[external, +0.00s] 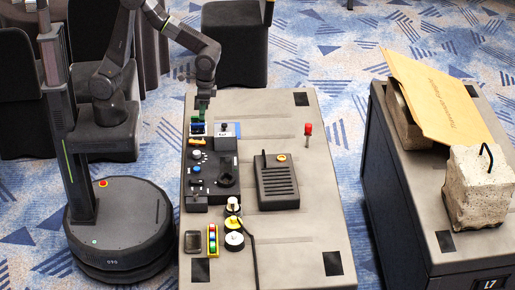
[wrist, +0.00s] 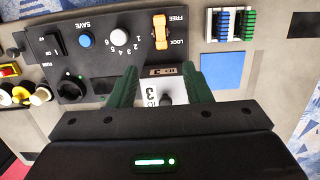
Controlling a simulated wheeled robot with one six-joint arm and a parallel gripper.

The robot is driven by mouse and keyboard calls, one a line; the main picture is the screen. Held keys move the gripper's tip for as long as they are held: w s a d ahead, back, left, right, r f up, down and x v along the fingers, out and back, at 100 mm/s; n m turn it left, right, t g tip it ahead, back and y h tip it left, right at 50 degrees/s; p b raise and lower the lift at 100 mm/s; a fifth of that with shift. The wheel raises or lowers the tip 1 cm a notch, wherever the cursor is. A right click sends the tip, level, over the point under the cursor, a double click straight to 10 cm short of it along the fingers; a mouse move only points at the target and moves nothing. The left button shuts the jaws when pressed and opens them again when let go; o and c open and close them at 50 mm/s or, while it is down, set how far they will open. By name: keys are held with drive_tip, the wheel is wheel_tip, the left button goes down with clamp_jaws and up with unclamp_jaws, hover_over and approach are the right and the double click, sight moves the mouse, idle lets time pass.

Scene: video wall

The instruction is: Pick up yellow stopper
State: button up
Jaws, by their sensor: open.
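A yellow round piece (external: 233,222), which looks like the yellow stopper, is among small round parts near the front left of the table. In the wrist view a yellow piece (wrist: 21,93) shows at the far left edge, beside white and black round parts. My gripper (external: 203,108) points down over the back left of the table, well away from the yellow piece. In the wrist view my gripper's two green fingers (wrist: 160,82) are apart. A white label with a "3" and a dark knob show between them; I see nothing gripped.
A black control panel (external: 210,174) with knobs and an orange switch (wrist: 160,32) lies between my gripper and the round parts. A black slotted box (external: 278,181) and a red-topped post (external: 308,133) stand to the right. A dark cable runs near the round parts.

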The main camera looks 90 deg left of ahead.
drive_tip(key=w+d+f+m+t, duration=0.15)
drive_tip(key=w+d, duration=0.35)
drive_tip(key=d, duration=0.5)
drive_tip(key=m+t+h+b, duration=0.1)
drive_tip(key=m+t+b, duration=0.1)
drive_tip(key=t, duration=0.2)
approach(232, 217)
drive_tip(key=shift+p+x, duration=0.7)
drive_tip(key=shift+x, duration=3.8)
drive_tip(key=shift+s, duration=0.1)
clamp_jaws()
